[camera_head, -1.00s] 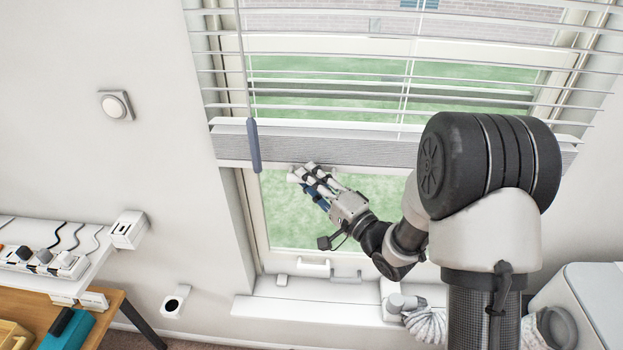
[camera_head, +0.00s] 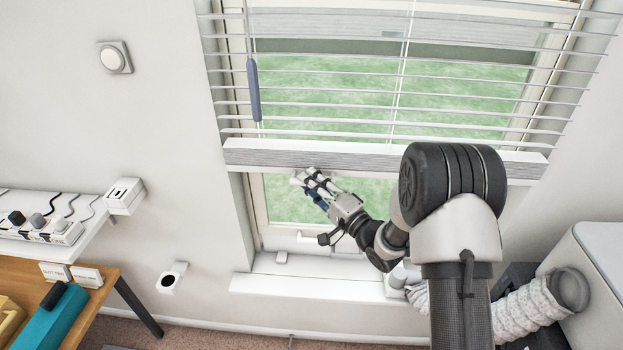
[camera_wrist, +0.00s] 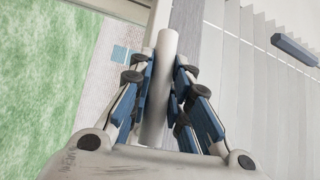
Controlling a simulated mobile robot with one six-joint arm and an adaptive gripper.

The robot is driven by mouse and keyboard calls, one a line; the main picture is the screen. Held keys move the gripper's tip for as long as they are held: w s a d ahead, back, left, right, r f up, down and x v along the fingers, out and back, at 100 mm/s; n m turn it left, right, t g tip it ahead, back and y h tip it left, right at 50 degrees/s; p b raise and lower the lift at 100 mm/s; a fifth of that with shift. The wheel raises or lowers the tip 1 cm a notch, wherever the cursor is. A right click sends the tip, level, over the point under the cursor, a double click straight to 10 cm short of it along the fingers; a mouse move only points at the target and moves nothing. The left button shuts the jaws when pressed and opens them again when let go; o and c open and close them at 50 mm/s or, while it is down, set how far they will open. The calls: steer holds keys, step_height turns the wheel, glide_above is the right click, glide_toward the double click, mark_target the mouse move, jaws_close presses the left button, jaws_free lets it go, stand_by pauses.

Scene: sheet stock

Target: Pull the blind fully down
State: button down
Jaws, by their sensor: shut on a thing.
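The white slatted blind (camera_head: 380,100) hangs across the window, its slats spread apart. Its bottom rail (camera_head: 400,160) is above the sill, with a strip of open glass below it. My gripper (camera_head: 310,179) is at the underside of the rail, left of its middle. In the wrist view, my gripper (camera_wrist: 160,85) is shut on a white round pull bar (camera_wrist: 166,50), with blue finger pads on both sides. The pull bar lies close along the rail; its far part is hidden by the fingers in the head view.
A blue-grey wand (camera_head: 253,90) hangs at the blind's left side. The white window sill (camera_head: 300,287) lies below. A ribbed white hose (camera_head: 520,307) and a pale cabinet (camera_head: 600,260) stand at the right. A shelf with plugs (camera_head: 40,235) is at the left.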

step_height(320, 180, down, 40)
steer(key=b, duration=0.8)
steer(key=shift+b, duration=0.4)
steer(key=shift+s+f, duration=0.15)
steer(key=shift+f, duration=0.05)
steer(key=c, duration=1.8)
jaws_free()
steer(key=o, duration=0.3)
steer(key=shift+r, duration=0.1)
